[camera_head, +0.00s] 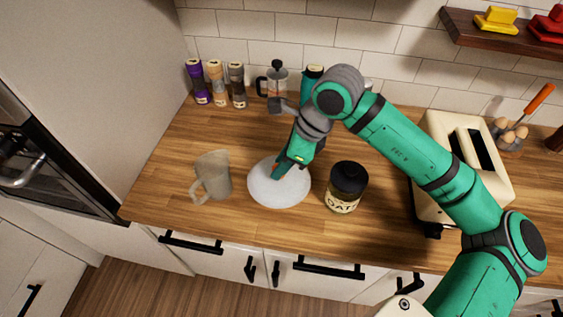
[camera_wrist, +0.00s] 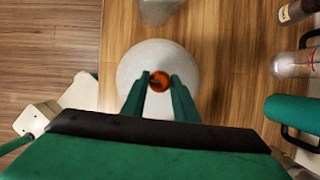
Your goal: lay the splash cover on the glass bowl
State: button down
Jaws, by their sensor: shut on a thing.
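The splash cover is a pale white disc (camera_head: 284,195) at the middle of the counter in the head view. It also shows in the wrist view (camera_wrist: 137,62), with an orange knob (camera_wrist: 160,80) at its centre. My gripper (camera_head: 279,172) points down at the cover from above, and in the wrist view its two green fingers (camera_wrist: 160,79) close on the knob from both sides. I cannot make out the glass bowl apart from the cover; it may be hidden beneath. I cannot tell whether the cover rests on anything.
A grey translucent pitcher (camera_head: 213,176) stands left of the cover, and a dark-lidded jar (camera_head: 346,187) close to its right. A cream toaster (camera_head: 466,165) is further right. A French press (camera_head: 277,84) and several spice jars (camera_head: 217,84) line the back wall. The front-left counter is clear.

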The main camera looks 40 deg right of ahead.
jog(key=shift+f, duration=0.1)
jog(key=c, duration=0.8)
grip_release()
jog(key=shift+o, duration=0.2)
jog(key=shift+r, duration=3.55)
